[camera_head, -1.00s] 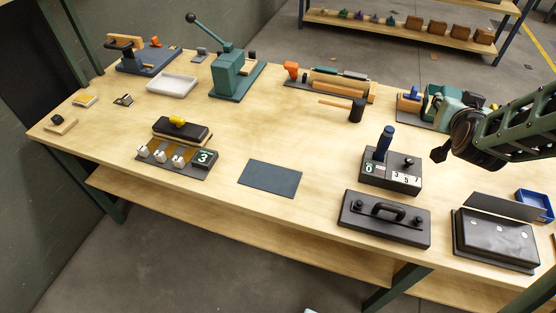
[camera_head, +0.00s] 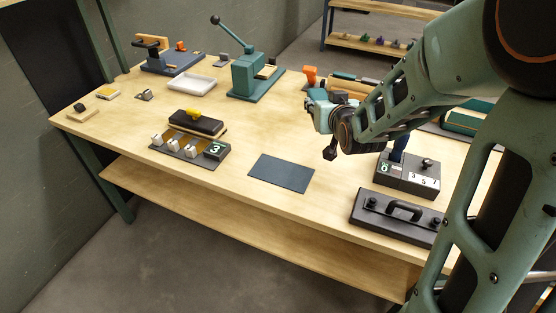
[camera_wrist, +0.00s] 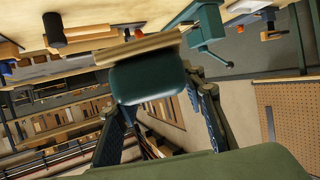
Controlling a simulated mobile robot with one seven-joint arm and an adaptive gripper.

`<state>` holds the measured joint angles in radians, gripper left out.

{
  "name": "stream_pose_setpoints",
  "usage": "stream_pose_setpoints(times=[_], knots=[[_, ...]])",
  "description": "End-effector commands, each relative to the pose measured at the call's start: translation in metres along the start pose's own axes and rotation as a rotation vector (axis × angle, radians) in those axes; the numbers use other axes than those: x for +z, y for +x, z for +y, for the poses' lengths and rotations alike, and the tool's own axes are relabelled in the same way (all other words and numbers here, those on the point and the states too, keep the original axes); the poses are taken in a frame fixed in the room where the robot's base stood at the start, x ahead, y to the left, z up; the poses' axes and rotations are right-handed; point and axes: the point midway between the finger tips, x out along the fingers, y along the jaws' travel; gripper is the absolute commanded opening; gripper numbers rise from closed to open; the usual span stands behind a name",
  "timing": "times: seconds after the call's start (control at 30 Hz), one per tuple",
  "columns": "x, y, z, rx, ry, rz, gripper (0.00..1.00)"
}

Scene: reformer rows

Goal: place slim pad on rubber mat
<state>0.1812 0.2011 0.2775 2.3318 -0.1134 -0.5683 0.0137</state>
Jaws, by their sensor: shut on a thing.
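The rubber mat (camera_head: 281,173) is a flat dark blue-grey rectangle near the table's front edge in the head view, bare on top. My gripper (camera_head: 322,110) is above the table, behind and to the right of the mat. In the wrist view, a teal pad with a light wooden edge (camera_wrist: 148,80), which I take for the slim pad, sits between the two fingers. My gripper is shut on it, and it is clear of the mat. In the head view the arm and gripper mostly hide the pad.
Left of the mat is a numbered block with several white cubes (camera_head: 181,147), with a black pad with a yellow knob (camera_head: 195,122) behind it. Right of the mat are a counter box (camera_head: 408,178) and a black handled case (camera_head: 396,217). A green press (camera_head: 254,75) stands behind.

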Motion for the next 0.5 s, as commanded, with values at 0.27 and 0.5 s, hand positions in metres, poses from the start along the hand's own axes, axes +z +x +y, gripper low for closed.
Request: stream_pose_setpoints(times=[0.27,0.5], knots=[[0.077,0.036,-0.055,-0.128,-0.053,-0.002,0.07],[0.115,0.051,-0.089,-0.21,-0.087,-0.006,0.07]])
